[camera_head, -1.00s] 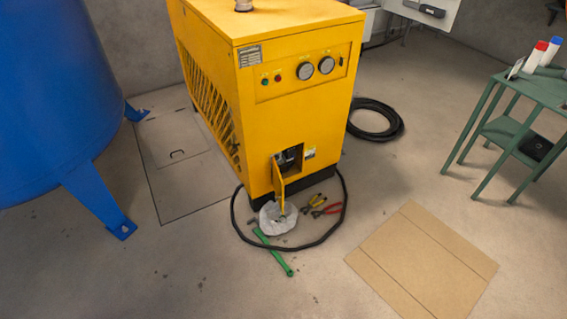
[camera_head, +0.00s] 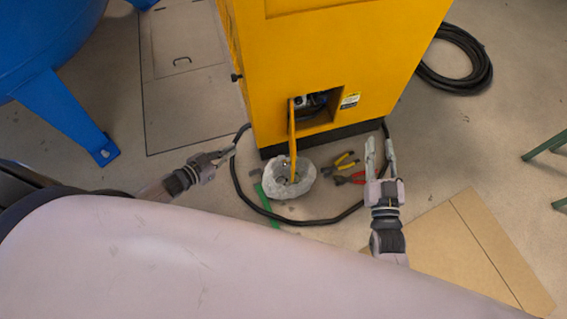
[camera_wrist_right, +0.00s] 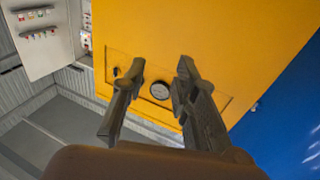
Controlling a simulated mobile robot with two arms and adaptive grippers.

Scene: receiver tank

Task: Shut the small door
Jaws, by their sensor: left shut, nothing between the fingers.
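The small door (camera_head: 292,141) is a narrow yellow panel at the lower front of the yellow machine (camera_head: 345,50). It stands open, swung outward and seen nearly edge-on, at the left side of a dark opening (camera_head: 319,104) with parts inside. My left gripper (camera_head: 229,152) is shut and empty, left of the door and apart from it, near the machine's lower left corner. My right gripper (camera_head: 379,150) is open and empty, right of the door and opening. In the right wrist view its two spread fingers (camera_wrist_right: 158,90) point toward the machine's gauge panel (camera_wrist_right: 160,91).
A cardboard sheet (camera_head: 480,250) lies at right. A blue tank (camera_head: 45,45) stands at left.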

